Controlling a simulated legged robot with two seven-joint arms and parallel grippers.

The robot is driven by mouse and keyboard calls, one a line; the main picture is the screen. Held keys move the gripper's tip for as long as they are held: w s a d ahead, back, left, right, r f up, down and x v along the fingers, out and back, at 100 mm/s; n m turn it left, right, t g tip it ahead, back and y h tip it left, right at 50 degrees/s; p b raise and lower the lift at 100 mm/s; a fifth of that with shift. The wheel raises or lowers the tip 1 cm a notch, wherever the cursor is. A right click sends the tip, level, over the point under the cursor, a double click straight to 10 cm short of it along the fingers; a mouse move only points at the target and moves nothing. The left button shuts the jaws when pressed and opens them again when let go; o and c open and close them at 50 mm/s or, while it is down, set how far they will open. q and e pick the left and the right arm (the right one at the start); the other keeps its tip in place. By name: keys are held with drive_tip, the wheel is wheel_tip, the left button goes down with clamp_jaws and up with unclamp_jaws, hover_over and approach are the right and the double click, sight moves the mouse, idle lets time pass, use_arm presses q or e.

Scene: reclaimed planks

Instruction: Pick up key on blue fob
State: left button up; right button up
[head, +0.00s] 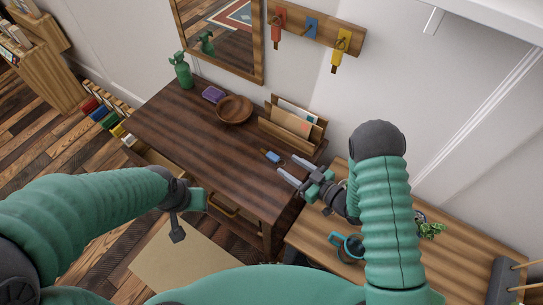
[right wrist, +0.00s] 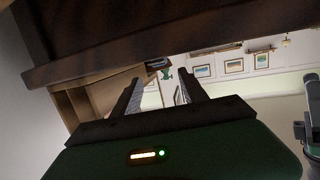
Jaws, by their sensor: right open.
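The key on the blue fob (head: 271,156) lies on the dark wooden table, near its right end and in front of the letter holder. The key itself is too small to make out clearly. My right gripper (head: 286,164) is open and empty, its two pale fingers pointing at the fob from the lower right. The fingertips are just short of the fob. The right wrist view shows the same spread fingers (right wrist: 158,92) with nothing between them. My left gripper (head: 188,212) hangs in front of the table's near edge, and its jaws cannot be read.
A wall rack (head: 340,29) has red, blue and yellow tags. A lighter table with a teal mug (head: 348,247) stands at right.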

sight(277, 159)
drive_tip(key=shift+w+a+f, duration=0.2)
drive_tip(key=shift+w, duration=0.2)
drive_tip(key=shift+w+a+f, duration=0.15)
drive_tip(key=shift+w, duration=0.2)
drive_tip(key=x, duration=0.5)
drive_tip(key=shift+s+a+f, duration=0.1)
drive_tip(key=shift+s+a, duration=0.2)
drive_tip(key=shift+s, duration=0.05)
drive_tip(key=shift+d, duration=0.25)
drive_tip(key=c, duration=0.7)
clamp_jaws()
